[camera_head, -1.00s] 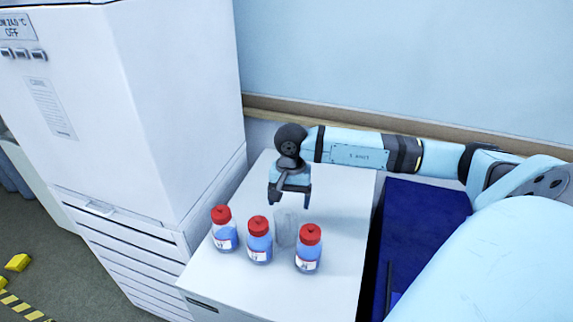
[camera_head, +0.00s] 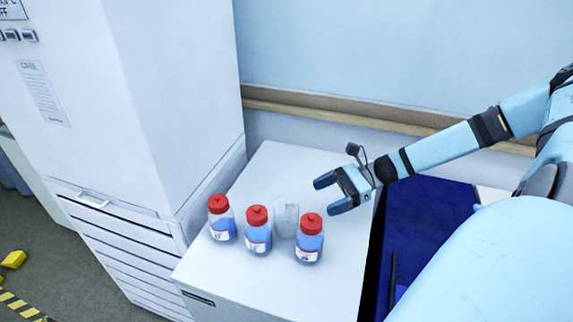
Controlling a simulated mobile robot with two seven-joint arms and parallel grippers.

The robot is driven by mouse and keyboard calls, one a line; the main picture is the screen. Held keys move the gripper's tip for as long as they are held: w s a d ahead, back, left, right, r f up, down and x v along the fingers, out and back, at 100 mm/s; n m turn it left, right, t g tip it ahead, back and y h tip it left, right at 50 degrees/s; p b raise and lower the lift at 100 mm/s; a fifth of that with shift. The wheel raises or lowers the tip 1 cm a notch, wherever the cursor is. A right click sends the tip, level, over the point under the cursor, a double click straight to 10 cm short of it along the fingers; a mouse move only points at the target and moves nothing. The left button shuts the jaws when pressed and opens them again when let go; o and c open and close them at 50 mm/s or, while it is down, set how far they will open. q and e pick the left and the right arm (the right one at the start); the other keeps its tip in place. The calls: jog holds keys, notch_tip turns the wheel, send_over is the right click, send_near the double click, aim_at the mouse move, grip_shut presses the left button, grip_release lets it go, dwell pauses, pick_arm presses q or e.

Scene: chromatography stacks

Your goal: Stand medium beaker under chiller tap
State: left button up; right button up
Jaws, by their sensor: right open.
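A clear beaker (camera_head: 286,218) stands upright on the white cabinet top, behind and between the middle and right bottles. It looks empty; its lower part is partly hidden by the bottles. My right gripper (camera_head: 327,194) is open and empty, to the right of the beaker and apart from it, with its fingers pointing left towards it. No chiller tap can be made out. My left gripper is not in view.
Three red-capped bottles of blue liquid, the left (camera_head: 221,222), middle (camera_head: 258,232) and right (camera_head: 309,240), stand close in front of the beaker. A tall white unit (camera_head: 190,100) rises at left. The cabinet top (camera_head: 270,165) is clear behind the beaker.

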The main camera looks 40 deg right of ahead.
aim_at(287, 207)
jog(key=d+f+m+t+h, duration=0.2)
jog(key=d+m, duration=0.1)
jog(key=d, duration=0.1)
jog(key=shift+w+x, duration=0.2)
jog(key=shift+x, duration=6.05)
jog(key=shift+w+a+f, duration=0.3)
jog(key=shift+w+f, duration=0.05)
jog(key=shift+w, duration=0.05)
jog(key=c, duration=0.9)
jog(key=shift+r, duration=0.1)
jog(key=shift+c, duration=0.2)
